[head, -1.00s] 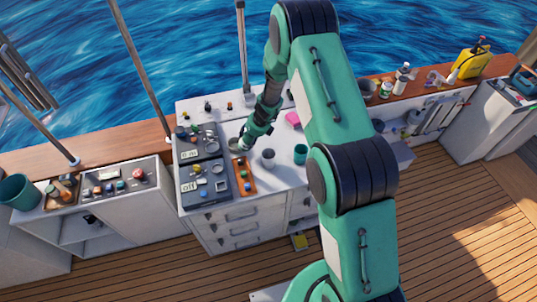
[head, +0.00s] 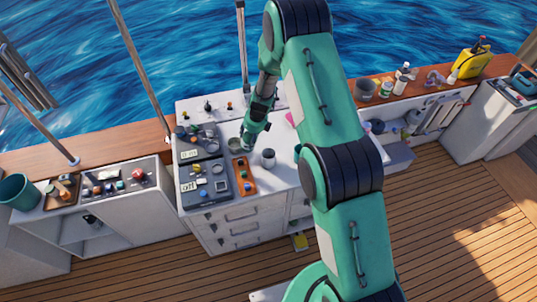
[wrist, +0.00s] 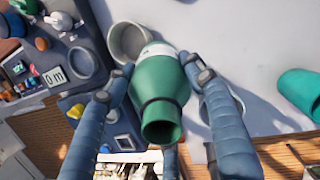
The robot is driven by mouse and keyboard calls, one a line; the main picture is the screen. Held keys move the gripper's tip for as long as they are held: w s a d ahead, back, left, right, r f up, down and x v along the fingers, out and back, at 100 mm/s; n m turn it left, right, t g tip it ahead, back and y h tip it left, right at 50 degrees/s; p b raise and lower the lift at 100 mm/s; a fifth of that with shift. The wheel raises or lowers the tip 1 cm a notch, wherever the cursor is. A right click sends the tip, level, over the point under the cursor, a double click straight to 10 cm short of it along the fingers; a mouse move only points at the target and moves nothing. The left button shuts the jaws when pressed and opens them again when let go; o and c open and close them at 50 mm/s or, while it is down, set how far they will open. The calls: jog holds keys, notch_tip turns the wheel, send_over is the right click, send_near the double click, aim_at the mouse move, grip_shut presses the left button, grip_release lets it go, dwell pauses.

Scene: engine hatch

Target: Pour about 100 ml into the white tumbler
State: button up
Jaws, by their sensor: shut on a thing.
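My gripper (wrist: 165,90) is shut on a green bottle (wrist: 160,80) with a pale band. Its open neck points toward the bottom of the wrist view; I cannot tell whether anything flows from it. In the head view my gripper (head: 248,138) is low over the white counter, and the bottle is hard to make out. A whitish tumbler (head: 268,158) stands upright on the counter just right of my gripper. A greyer cup (head: 234,145) stands to the left; it also shows beside the bottle in the wrist view (wrist: 128,42). The tumbler's contents are not visible.
A teal cup (wrist: 300,95) stands to the right, mostly behind my arm in the head view. Dark control panels (head: 203,180) and an orange-brown strip (head: 244,177) with small parts lie left.

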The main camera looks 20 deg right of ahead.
jog(key=shift+g+h, duration=0.3)
jog(key=shift+g, duration=0.2)
jog(key=shift+d+f+g+h, duration=0.2)
jog(key=shift+f+g+h, duration=0.4)
jog(key=shift+f+g, duration=0.25)
dwell(0.3)
